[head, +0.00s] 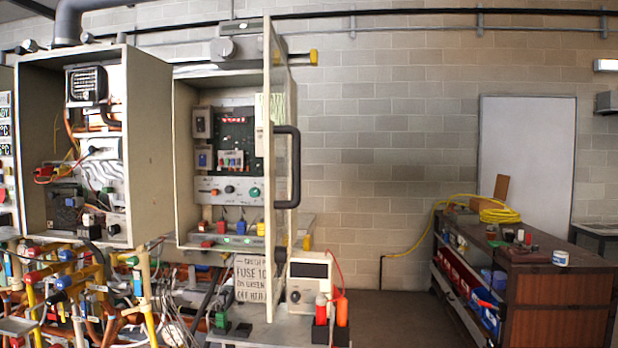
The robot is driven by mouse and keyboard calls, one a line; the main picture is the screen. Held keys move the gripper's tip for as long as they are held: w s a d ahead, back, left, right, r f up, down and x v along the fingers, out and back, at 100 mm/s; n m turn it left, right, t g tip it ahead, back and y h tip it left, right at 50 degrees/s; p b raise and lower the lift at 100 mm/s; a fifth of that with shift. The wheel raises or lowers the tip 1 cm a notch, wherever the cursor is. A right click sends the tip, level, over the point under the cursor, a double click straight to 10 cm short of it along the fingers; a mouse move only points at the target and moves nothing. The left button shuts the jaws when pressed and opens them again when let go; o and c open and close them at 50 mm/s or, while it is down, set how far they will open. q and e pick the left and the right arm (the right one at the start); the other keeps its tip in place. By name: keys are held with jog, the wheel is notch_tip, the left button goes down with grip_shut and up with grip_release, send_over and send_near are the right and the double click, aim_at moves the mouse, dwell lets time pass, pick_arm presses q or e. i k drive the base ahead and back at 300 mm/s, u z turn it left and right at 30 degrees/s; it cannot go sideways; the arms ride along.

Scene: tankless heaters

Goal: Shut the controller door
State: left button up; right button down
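The controller cabinet (184,160) stands left of the middle of the head view, with its front uncovered. Inside it are a green circuit board (238,133) with a red display, a row of knobs and several coloured plugs. The controller door (268,85) is open, swung out from the cabinet's right side and seen almost edge-on. A dark bar handle (294,165) sticks out from the door's right face. Neither of my grippers shows in this view, so their opening and their distance from the door cannot be seen.
A second open cabinet (152,140) stands to the left, above crowded pipes and valves. A meter (309,285) and orange-red tools (342,310) stand below the door. A wooden bench (550,285) with a yellow hose (498,214) is at right. Floor (385,325) between is clear.

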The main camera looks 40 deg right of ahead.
aim_at(276, 68)
jog(key=z, duration=1.2)
jog(key=i, duration=1)
jog(key=u, duration=0.25)
jog(key=k, duration=0.75)
jog(key=z, duration=0.2)
jog(key=i, duration=0.45)
jog(key=z, duration=0.05)
